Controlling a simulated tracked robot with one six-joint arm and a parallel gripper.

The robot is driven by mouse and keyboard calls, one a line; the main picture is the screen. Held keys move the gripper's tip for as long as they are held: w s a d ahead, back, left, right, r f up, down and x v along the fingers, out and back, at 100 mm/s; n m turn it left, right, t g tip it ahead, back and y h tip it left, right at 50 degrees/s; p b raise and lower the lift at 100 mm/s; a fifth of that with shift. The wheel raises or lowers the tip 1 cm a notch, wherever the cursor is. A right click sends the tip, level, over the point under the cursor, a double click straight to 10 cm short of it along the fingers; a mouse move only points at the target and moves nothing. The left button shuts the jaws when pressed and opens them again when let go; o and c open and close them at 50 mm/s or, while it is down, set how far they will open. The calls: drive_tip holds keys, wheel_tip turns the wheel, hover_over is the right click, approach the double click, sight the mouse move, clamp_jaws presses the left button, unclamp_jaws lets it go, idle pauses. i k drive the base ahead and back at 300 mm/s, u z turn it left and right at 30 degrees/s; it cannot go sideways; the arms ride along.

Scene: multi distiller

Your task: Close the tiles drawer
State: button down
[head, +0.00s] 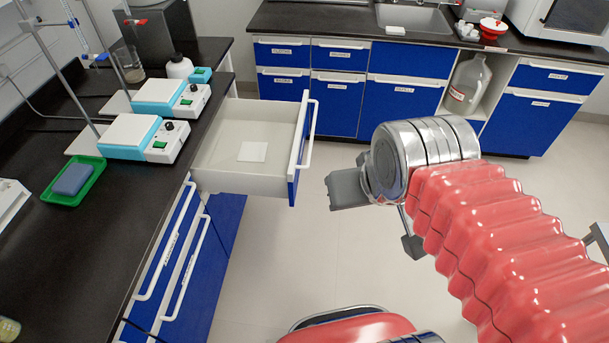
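The tiles drawer (220,180) is pulled out from the left bench, with a blue front (293,186) and a white handle facing right. One white square tile (253,151) lies flat inside it. My gripper (378,217) is at the end of the red-sleeved arm, to the right of the drawer front and apart from it in the picture. Its two grey fingers are spread wide, with nothing seen between them. The silver wrist hides part of the gripper.
The black left bench (90,235) holds two hotplates (140,137) and a green tray (72,198) with a blue sponge. Closed drawers with long handles are below. Blue cabinets (405,105) and a sink line the back. Pale floor (270,255) is clear below the open drawer.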

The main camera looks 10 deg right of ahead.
sight(283, 124)
drive_tip(key=i, duration=0.85)
